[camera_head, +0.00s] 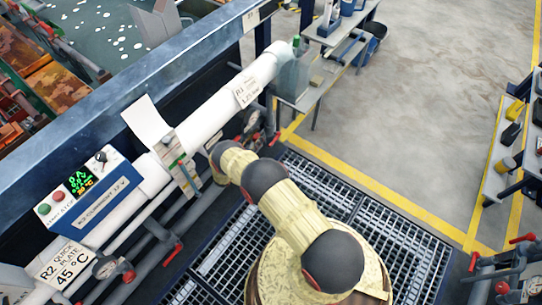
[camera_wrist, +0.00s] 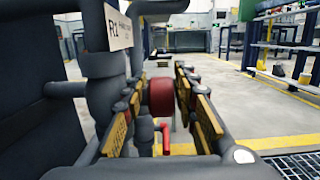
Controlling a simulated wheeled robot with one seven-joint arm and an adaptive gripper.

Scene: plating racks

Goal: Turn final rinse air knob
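In the wrist view, a round dark red knob (camera_wrist: 162,97) sits on grey pipework, between the two yellow-padded fingers of my gripper (camera_wrist: 161,88). The fingers are spread on either side of it. A narrow gap seems to show on each side, and I cannot tell whether either finger touches it. A white sign marked R1 (camera_wrist: 118,27) is above and left of the knob; it also shows on the white pipe in the head view (camera_head: 245,92). In the head view my arm reaches to the pipework below this pipe, and my fingers and the knob cannot be clearly made out.
A red lever (camera_wrist: 166,138) hangs below the knob. Grey vertical pipes (camera_wrist: 103,75) stand close on the left. In the head view, a blue control box (camera_head: 100,195) and an R2 sign (camera_head: 64,262) are at lower left. Open floor (camera_head: 400,110) lies to the right.

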